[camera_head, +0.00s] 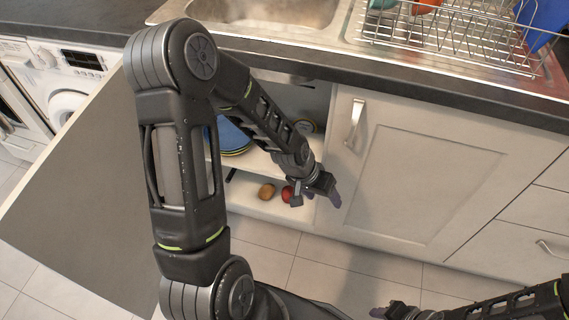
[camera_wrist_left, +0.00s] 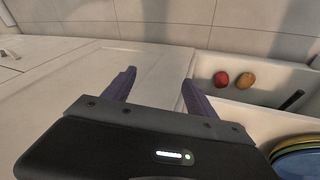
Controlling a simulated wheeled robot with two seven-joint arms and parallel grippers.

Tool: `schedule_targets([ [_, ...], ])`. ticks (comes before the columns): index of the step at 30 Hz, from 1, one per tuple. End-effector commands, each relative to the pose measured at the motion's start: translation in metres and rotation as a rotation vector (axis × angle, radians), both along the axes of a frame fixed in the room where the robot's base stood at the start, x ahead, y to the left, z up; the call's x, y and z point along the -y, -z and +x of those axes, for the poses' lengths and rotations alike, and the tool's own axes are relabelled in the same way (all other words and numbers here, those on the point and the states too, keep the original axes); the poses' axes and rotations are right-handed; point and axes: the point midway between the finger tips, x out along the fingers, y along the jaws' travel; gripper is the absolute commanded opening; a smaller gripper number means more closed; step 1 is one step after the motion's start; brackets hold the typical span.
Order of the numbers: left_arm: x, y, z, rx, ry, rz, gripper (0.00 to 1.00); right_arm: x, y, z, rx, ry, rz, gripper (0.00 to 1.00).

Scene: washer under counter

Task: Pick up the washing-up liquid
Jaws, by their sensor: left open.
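I cannot make out the washing-up liquid in either view. My left gripper (camera_head: 320,196) is in front of the open under-counter cupboard, near the right edge of its opening. In the left wrist view my left gripper (camera_wrist_left: 157,86) has its two purple fingers spread, with nothing between them but the pale cupboard front behind. My left arm covers much of the cupboard opening in the head view. My right gripper (camera_head: 388,312) shows only partly at the bottom edge, and its fingers are not clear.
A red fruit (camera_head: 287,193) and a brown fruit (camera_head: 267,191) lie on the cupboard's lower level. Stacked plates (camera_head: 232,138) stand on the shelf above. The open door (camera_head: 85,195) spans the left. A closed door (camera_head: 425,185) is at right. A dish rack (camera_head: 450,40) stands on the counter.

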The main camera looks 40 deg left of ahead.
Motion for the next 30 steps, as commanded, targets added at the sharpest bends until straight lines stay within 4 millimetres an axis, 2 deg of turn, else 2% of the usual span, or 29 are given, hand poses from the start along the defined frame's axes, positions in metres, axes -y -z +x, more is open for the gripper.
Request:
schedule_targets([
  [1,-0.033,0.022,0.015,0.039,-0.017,0.038,0.66,0.002,0.051,0.002,0.004,0.005,-0.003,0.36],
  [3,-0.072,0.016,0.025,0.070,-0.026,0.091,0.66,0.003,0.082,0.004,0.009,0.010,-0.006,0.36],
  [6,-0.121,0.002,0.027,0.100,-0.041,0.167,0.66,0.006,0.119,0.007,0.015,0.017,-0.010,0.36],
  [9,-0.158,-0.013,0.020,0.114,-0.057,0.233,0.66,0.007,0.146,0.010,0.020,0.021,-0.013,0.36],
  [12,-0.182,-0.027,0.011,0.119,-0.072,0.277,0.66,0.008,0.161,0.011,0.023,0.025,-0.015,0.36],
  [17,-0.196,-0.040,0.003,0.118,-0.079,0.309,0.66,0.009,0.167,0.013,0.025,0.027,-0.016,0.36],
  [26,-0.196,-0.043,0.003,0.117,-0.079,0.309,0.66,0.009,0.165,0.013,0.025,0.027,-0.016,0.36],
  [30,-0.197,-0.042,0.009,0.119,-0.079,0.308,0.66,0.009,0.167,0.013,0.025,0.027,-0.016,0.36],
])
